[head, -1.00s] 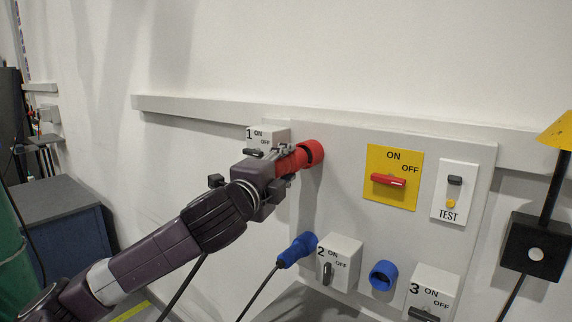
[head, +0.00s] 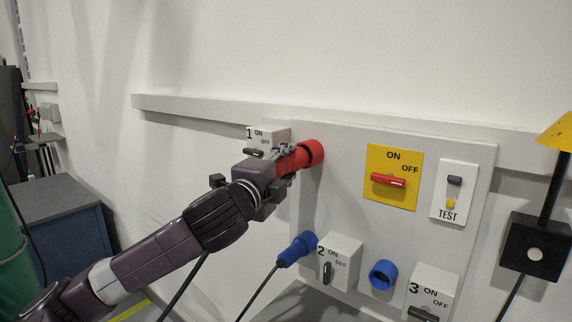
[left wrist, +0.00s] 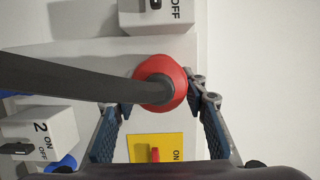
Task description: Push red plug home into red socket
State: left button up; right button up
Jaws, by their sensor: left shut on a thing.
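The red plug (head: 291,161) is held in my left gripper (head: 284,165), with its front end at the mouth of the red socket (head: 314,152) on the grey panel. The plug is in line with the socket. How deep it sits is hard to tell. In the left wrist view the back of the red plug (left wrist: 172,71) shows between the two blue-padded fingers (left wrist: 160,110), with its dark cable running to the left. The socket is hidden behind the plug there. My right gripper is not in view.
Switch box 1 (head: 267,137) is close beside the gripper. A yellow ON/OFF switch plate (head: 394,196) and a white TEST plate (head: 454,212) are to the right. A blue plug (head: 297,249), box 2 (head: 340,259) and an empty blue socket (head: 383,275) are below.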

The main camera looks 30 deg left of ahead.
aim_at(287, 169)
pick_arm(q)
jog(key=shift+w+d+r+p, duration=0.15)
jog(key=shift+w+p, duration=0.9)
jog(key=shift+w, duration=0.85)
jog(key=o, duration=1.4)
jog(key=shift+o, duration=0.2)
jog(key=shift+f, duration=0.2)
jog(key=s, duration=0.3)
jog(key=s+d, duration=0.1)
jog(key=s, duration=0.3)
jog(key=shift+s+d, duration=0.2)
